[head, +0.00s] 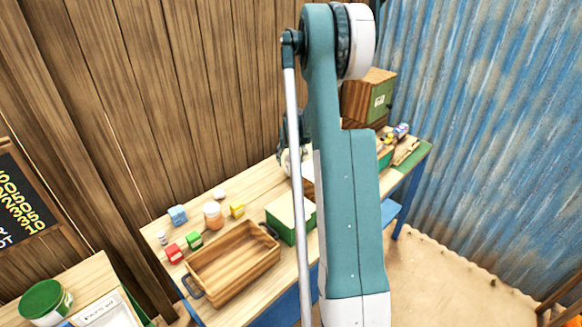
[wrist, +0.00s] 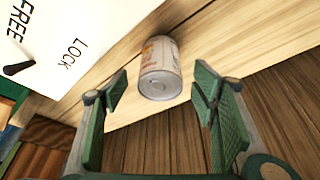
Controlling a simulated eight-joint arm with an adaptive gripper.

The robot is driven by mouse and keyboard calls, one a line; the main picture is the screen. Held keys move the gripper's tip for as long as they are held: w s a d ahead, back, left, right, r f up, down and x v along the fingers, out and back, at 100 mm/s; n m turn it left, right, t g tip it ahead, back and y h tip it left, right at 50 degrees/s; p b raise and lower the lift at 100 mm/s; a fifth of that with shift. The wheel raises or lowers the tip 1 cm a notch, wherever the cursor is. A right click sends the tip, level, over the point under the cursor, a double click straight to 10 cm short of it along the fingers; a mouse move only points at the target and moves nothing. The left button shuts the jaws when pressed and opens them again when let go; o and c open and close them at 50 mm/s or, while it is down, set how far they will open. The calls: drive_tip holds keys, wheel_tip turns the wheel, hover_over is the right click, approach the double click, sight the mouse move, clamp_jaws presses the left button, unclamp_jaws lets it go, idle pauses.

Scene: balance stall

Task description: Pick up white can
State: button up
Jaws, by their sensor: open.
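The white can (wrist: 160,68) shows in the wrist view with its pull-tab end facing the camera and some orange print on its side. It stands by the edge of a pale wooden surface. My gripper (wrist: 160,88) is open, with one green finger to the left of the can and one to the right. The can appears ahead of or between the fingertips, and I see no contact. In the head view my own arm covers much of the area around my gripper, and I cannot make out the can there.
A white panel marked FREE and LOCK (wrist: 75,35), with a black lever, is close left of the can. On the table, a wooden tray (head: 232,272), a green-and-white box (head: 290,218), an orange-and-white jar (head: 212,214) and several small blocks stand left of my arm.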

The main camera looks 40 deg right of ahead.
drive_tip(key=shift+f, duration=0.15)
drive_tip(key=shift+x, duration=2.5)
drive_tip(key=shift+c, duration=0.2)
drive_tip(key=c, duration=1.1)
